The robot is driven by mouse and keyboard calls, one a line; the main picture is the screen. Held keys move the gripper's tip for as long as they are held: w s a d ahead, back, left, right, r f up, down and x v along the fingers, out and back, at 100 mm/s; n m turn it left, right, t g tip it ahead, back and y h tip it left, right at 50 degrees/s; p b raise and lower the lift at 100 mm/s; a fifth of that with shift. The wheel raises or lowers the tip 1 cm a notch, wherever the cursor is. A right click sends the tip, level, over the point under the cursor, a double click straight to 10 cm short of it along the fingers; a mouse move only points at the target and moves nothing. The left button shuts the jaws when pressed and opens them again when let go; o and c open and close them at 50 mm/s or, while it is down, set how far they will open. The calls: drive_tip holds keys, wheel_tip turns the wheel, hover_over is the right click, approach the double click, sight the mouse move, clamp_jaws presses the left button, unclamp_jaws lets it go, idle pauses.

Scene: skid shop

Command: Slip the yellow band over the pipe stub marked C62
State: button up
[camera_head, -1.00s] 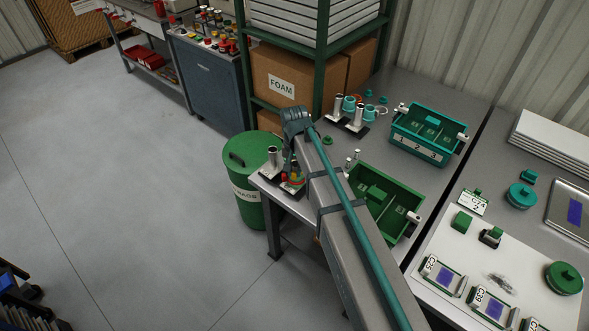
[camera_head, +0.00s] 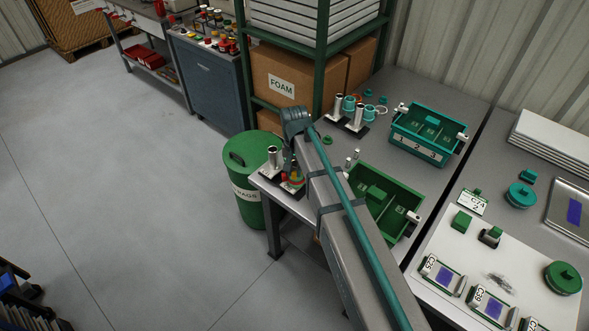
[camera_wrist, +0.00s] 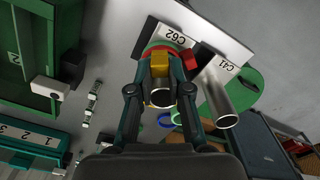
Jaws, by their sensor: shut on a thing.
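In the wrist view my gripper (camera_wrist: 160,66) is shut on the yellow band, whose blocky yellow part (camera_wrist: 158,64) shows between the fingers. The metal pipe stub (camera_wrist: 160,97) beside the C62 label (camera_wrist: 172,34) points toward the camera between my fingers. The yellow part lies against this stub; whether the band fully encircles it is hidden. A second bare stub (camera_wrist: 219,100) stands beside the C41 label (camera_wrist: 228,66). In the head view my gripper (camera_head: 290,171) is low at the bench corner, beside a bare stub (camera_head: 272,158), with yellow, red and green pieces close below it.
A red piece (camera_wrist: 190,59) sits between the two stubs. A green drum (camera_head: 241,165) stands by the bench corner. A green divided bin (camera_head: 408,190) and a teal bin (camera_head: 418,153) stand on the bench. More stubs (camera_head: 337,105) stand farther back.

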sight(294, 177)
drive_tip(key=shift+f+b, duration=0.4)
drive_tip(key=shift+f, duration=1.1)
idle(2.2)
drive_tip(key=shift+f, duration=0.3)
drive_tip(key=shift+f, duration=0.2)
idle(0.4)
drive_tip(key=o, duration=1.3)
drive_tip(key=shift+r, duration=0.1)
drive_tip(key=shift+r+p, duration=3.1)
drive_tip(key=shift+r, duration=2.35)
